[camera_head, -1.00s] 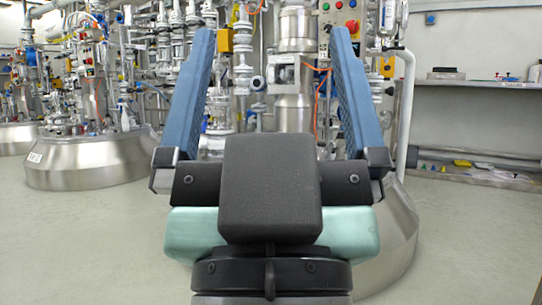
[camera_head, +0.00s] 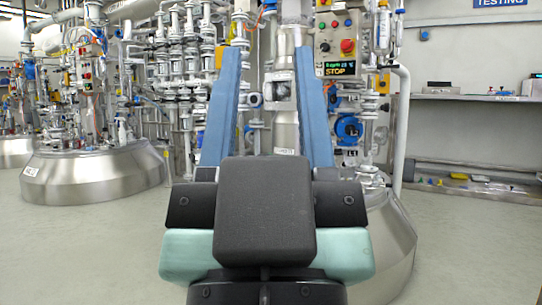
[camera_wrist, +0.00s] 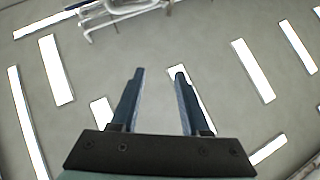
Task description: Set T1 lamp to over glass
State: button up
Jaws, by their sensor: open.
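My gripper (camera_head: 267,55) stands upright in front of the camera, its two blue fingers apart with nothing between them. In the wrist view, my gripper (camera_wrist: 159,72) is also open and empty, facing the ceiling lights. Behind it stands a steel reactor column with a square sight window (camera_head: 279,91), seen between the fingers. I cannot pick out a lamp marked T1 or tell which part it is. A round blue fitting (camera_head: 348,129) sits right of the fingers, above a small L1 label. My gripper and arm hide much of the reactor's lower front.
A control box (camera_head: 338,47) with a red knob and a lit display hangs at upper right. Another steel reactor (camera_head: 95,175) stands at left. A wall shelf (camera_head: 470,97) is at right. The grey floor is clear on both sides.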

notch_tip(320, 180, up, 9)
jog(key=p, duration=0.7)
jog(key=shift+p, duration=0.35)
grip_shut()
notch_tip(320, 180, up, 22)
jog(key=p, duration=2.1)
jog(key=shift+f, duration=0.25)
